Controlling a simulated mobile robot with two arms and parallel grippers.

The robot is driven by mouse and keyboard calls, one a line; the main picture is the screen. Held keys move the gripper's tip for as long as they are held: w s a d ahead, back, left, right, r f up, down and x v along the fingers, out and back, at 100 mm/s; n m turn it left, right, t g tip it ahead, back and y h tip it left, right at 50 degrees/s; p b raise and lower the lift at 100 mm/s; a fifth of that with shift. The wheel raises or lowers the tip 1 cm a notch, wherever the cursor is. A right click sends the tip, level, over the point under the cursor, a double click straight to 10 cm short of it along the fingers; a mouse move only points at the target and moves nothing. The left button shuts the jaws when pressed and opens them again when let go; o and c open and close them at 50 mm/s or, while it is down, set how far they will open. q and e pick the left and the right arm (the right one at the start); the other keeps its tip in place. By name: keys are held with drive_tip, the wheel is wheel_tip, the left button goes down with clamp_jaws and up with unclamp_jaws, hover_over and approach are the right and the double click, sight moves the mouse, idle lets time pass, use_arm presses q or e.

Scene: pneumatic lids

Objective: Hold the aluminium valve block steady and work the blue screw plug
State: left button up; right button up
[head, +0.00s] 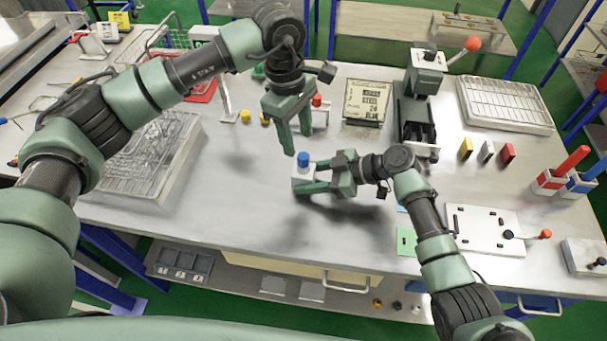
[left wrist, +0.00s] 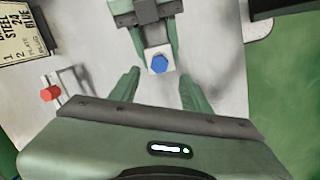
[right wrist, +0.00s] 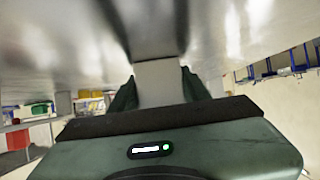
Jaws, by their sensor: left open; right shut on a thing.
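The aluminium valve block (head: 301,184) is a small pale block near the middle of the table. My right gripper (head: 312,181) is shut on it from the right; the block also shows between the fingers in the right wrist view (right wrist: 158,84). The blue screw plug (head: 303,160) sits on top of the block; in the left wrist view its hexagonal head (left wrist: 159,64) faces the camera. My left gripper (head: 296,150) is open above the block, pointing down. In the left wrist view its fingers are apart, with the plug ahead between and beyond them. Nothing is between its fingertips.
A sign plate (head: 367,101) with printed text stands behind the block. A grey press-like fixture with an orange-knobbed lever (head: 428,75) is right of it. A clamp plate (head: 485,230) lies right. The table front left of the block is clear.

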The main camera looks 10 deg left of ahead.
sight(300, 153)
use_arm(q)
drive_tip(key=shift+d+f+n+h, duration=0.2)
drive_tip(key=shift+f+n+h, duration=0.15)
drive_tip(key=shift+f+n, duration=0.95)
drive_tip(key=shift+d+f+n+h, duration=0.15)
drive_tip(key=shift+f+n+h, duration=0.2)
drive_tip(key=shift+f+n, duration=0.95)
drive_tip(key=shift+f+m, duration=0.35)
drive_tip(key=shift+m, duration=0.05)
drive_tip(key=shift+a+f, duration=0.1)
drive_tip(key=shift+a, duration=0.2)
drive_tip(key=m, duration=0.4)
drive_tip(key=shift+w+d+g, duration=0.15)
drive_tip(key=shift+w+g, duration=0.05)
drive_tip(key=shift+g, duration=0.2)
drive_tip(key=m+g, duration=0.1)
drive_tip(key=m, duration=0.3)
drive_tip(key=shift+w+y, duration=0.15)
drive_tip(key=shift+y, duration=0.25)
